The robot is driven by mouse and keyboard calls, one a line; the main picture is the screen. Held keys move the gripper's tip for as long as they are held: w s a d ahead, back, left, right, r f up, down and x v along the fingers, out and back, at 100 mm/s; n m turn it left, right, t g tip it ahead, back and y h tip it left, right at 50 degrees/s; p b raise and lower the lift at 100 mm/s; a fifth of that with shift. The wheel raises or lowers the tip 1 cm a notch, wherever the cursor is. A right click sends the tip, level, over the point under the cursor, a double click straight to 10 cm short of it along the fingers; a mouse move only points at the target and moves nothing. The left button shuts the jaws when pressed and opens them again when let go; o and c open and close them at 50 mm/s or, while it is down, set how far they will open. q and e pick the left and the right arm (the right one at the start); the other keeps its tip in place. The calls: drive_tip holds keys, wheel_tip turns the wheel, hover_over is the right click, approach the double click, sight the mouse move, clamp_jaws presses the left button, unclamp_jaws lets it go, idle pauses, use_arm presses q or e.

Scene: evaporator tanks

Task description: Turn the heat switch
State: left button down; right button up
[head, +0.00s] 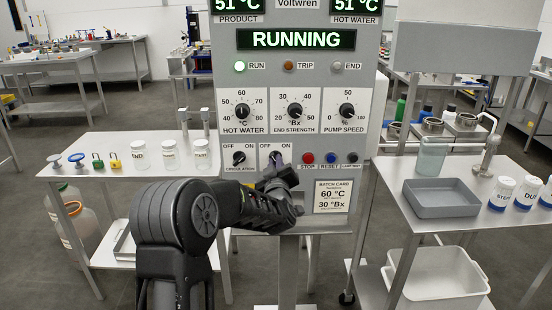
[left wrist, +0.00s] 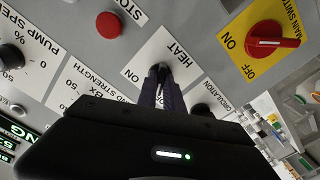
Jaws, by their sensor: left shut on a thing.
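The heat switch (left wrist: 154,72) is a small dark knob on a white plate marked HEAT and ON in the left wrist view. In the head view its plate (head: 264,149), marked OFF and ON, is low on the grey control panel, and my gripper mostly covers the knob. My left gripper (head: 276,160) is at the panel, shut on the heat switch. Its two dark fingers (left wrist: 165,88) reach the knob in the left wrist view. Which way the knob points is hard to tell. My right gripper is not in view.
The circulation switch (head: 239,158) sits just left of it. Red stop (head: 308,158) and blue reset (head: 331,158) buttons are to the right. A red main switch (left wrist: 272,41) is nearby. The display (head: 296,40) reads RUNNING. Side tables hold jars and a grey tray (head: 440,210).

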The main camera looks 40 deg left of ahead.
use_arm(q)
drive_tip(key=shift+m, duration=0.8)
